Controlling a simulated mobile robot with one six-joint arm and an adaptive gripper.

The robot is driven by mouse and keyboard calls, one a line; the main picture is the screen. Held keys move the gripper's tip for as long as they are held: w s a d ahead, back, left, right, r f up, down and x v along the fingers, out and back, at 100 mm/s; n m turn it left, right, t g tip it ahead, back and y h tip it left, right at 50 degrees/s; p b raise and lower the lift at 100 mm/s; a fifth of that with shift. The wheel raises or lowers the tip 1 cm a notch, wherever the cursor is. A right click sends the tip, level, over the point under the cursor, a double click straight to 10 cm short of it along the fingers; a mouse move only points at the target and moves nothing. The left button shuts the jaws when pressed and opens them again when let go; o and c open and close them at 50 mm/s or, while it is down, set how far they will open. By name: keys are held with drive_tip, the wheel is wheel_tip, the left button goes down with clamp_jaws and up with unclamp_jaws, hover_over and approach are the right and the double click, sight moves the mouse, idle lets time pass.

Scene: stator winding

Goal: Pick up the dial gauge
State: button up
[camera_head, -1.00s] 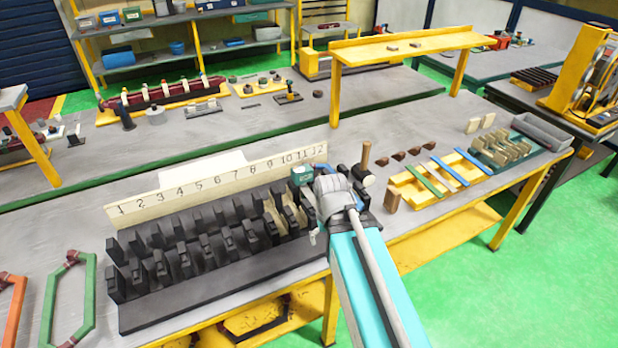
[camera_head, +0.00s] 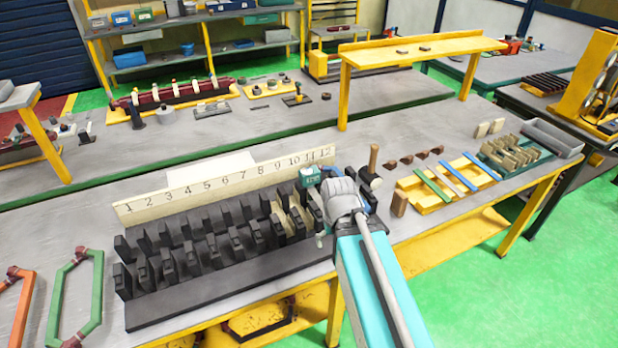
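I cannot make out the dial gauge for certain. A small teal boxy item (camera_head: 309,177) shows at the right end of the numbered strip, beside my gripper; I cannot tell whether it is a tool or part of my arm's end. My gripper (camera_head: 331,174) is over the near bench, by the right end of the black slotted rack (camera_head: 205,296). My grey wrist and turquoise arm cover most of it, so its fingers and anything between them are hidden.
The numbered strip (camera_head: 222,187) stands behind the rack. A wooden-handled mallet (camera_head: 374,160) stands close right of my wrist. Yellow trays (camera_head: 432,201) and a green holder (camera_head: 517,155) lie further right. Green and orange frames (camera_head: 73,300) lie at left. The far bench (camera_head: 240,125) has bare space.

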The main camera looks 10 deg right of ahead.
wheel_tip(320, 180, up, 14)
drive_tip(key=m+p, duration=1.4)
hover_over(310, 171)
drive_tip(key=shift+w+f+m, duration=0.1)
drive_tip(key=shift+w+m, duration=0.15)
drive_tip(key=shift+m, duration=0.25)
drive_tip(key=shift+f+b, duration=0.15)
drive_tip(key=shift+b, duration=0.15)
wheel_tip(310, 171, down, 8)
drive_tip(key=b, duration=0.8)
drive_tip(key=shift+f, duration=0.2)
drive_tip(key=shift+s+f+b, duration=0.1)
drive_tip(key=shift+f+b, duration=2.5)
drive_tip(key=shift+b, duration=0.2)
